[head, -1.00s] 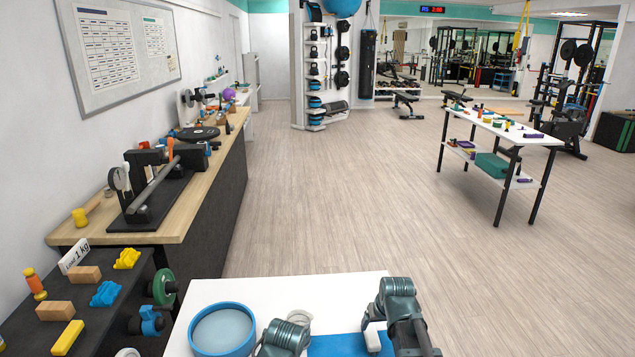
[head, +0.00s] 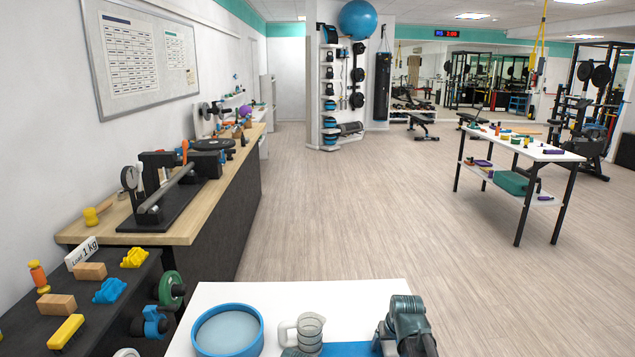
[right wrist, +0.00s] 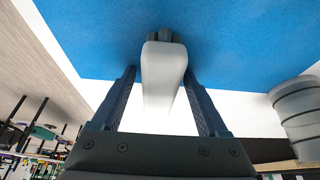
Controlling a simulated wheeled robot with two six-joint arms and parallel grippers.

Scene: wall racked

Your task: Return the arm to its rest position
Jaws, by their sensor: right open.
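My right arm's dark teal links (head: 407,322) rise at the front edge of the head view, beside the white table (head: 270,295). In the right wrist view my right gripper (right wrist: 165,80) has its two fingers spread apart. A whitish rounded bar (right wrist: 164,75) shows between them, with visible gaps on both sides. I cannot tell what this bar is. A blue mat (right wrist: 220,35) lies beyond the fingers. A small dark teal part of my body shows at the bottom edge of the head view; no left fingers are visible.
A dark shelf (head: 25,315) with blocks and a wooden bench (head: 185,225) run along the left. Open floor (head: 350,210) lies ahead; another table (head: 530,150) stands right.

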